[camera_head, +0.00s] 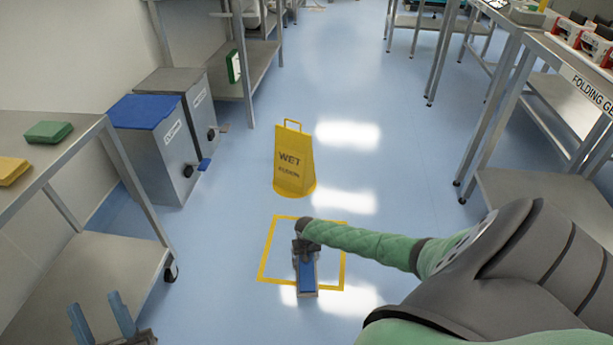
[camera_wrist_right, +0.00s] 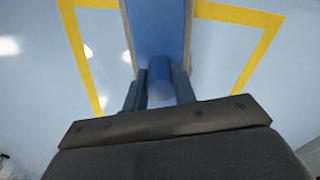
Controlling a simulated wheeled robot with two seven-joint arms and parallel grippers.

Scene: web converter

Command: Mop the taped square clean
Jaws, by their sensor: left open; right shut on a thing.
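The yellow taped square (camera_head: 266,252) lies on the pale blue floor, and its tape also shows in the right wrist view (camera_wrist_right: 254,56). My right arm reaches down over its right part. My right gripper (camera_head: 304,246) is shut on the blue handle (camera_wrist_right: 160,80) of a mop. The mop's blue, grey-edged head (camera_head: 307,275) is over the square and overlaps its near edge in the head view. I cannot tell whether it touches the floor. No distinct dirt is discernible inside the square; bright reflections cover part of it. My left gripper (camera_head: 94,301) is open and empty at lower left.
A yellow wet-floor sign (camera_head: 294,165) stands just beyond the square. A blue-lidded bin (camera_head: 153,140) and a grey-lidded bin (camera_head: 191,100) stand left. A steel table (camera_head: 85,137) is at near left, and a steel bench (camera_head: 545,60) is at right.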

